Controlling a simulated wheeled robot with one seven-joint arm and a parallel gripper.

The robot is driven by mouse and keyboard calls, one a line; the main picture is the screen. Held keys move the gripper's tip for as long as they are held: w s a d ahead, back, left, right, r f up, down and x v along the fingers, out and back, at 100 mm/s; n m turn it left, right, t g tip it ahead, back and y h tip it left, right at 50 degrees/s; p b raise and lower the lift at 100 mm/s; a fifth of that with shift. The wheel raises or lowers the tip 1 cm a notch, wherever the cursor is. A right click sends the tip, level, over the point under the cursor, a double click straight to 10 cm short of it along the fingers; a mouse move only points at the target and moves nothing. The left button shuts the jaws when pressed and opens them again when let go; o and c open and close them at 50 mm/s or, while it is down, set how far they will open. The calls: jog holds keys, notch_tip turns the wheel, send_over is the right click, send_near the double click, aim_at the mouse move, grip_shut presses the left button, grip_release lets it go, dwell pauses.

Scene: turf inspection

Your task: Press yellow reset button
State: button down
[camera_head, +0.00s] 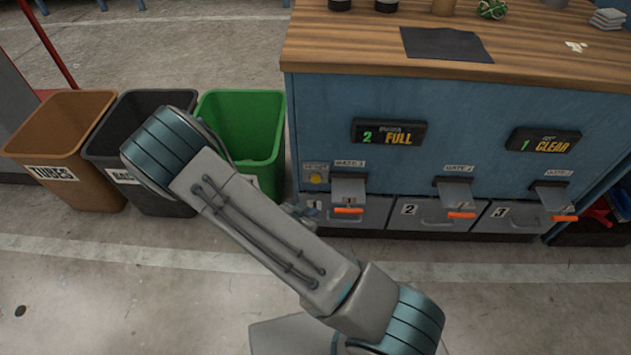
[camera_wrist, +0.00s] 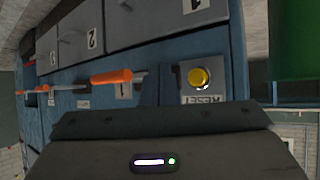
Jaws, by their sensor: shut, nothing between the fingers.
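The yellow reset button (camera_head: 316,179) is a small round button on the blue cabinet front, left of the first gate and above drawer 1. In the wrist view the yellow button (camera_wrist: 200,78) sits in a grey plate with an upside-down RESET label. My gripper (camera_wrist: 155,88) is shut and empty. In the wrist view its dark fingers point toward the cabinet, a little left of the button and apart from it in the picture. In the head view my gripper (camera_head: 299,212) is mostly hidden behind my forearm, in front of the cabinet's lower left corner.
Orange handles stick out beside the gates, the first (camera_head: 348,210) close to the button. Numbered drawers (camera_head: 435,213) lie below. Brown (camera_head: 65,150), black and green (camera_head: 245,125) bins stand left of the cabinet (camera_head: 335,105). Two displays read 2 FULL and 1 CLEAR.

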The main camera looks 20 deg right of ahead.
send_near(318, 183)
jog(key=shift+w+d+f, duration=0.25)
jog(key=shift+d+f, duration=0.35)
jog(key=shift+f, duration=0.1)
jog(key=shift+w+d+f, duration=0.25)
jog(key=shift+d+f, duration=0.35)
jog(key=shift+f, duration=0.05)
jog(key=shift+w+d+f, duration=0.25)
jog(key=shift+d+f, duration=0.3)
jog(key=shift+f, duration=0.15)
jog(key=shift+w, duration=0.15)
jog(key=shift+w+d, duration=0.15)
jog(key=shift+w, duration=0.1)
dwell(0.4)
jog(key=shift+w+d+p, duration=0.15)
jog(key=shift+w+p, duration=0.2)
jog(key=shift+w, duration=0.2)
dwell(0.8)
jog(key=shift+s, duration=0.1)
jog(key=shift+s+a, duration=0.3)
jog(key=shift+s, duration=0.55)
jog(key=s, duration=0.1)
jog(key=s+a, duration=0.1)
jog(key=s, duration=0.2)
jog(key=shift+s+a, duration=0.3)
jog(key=shift+s, duration=0.05)
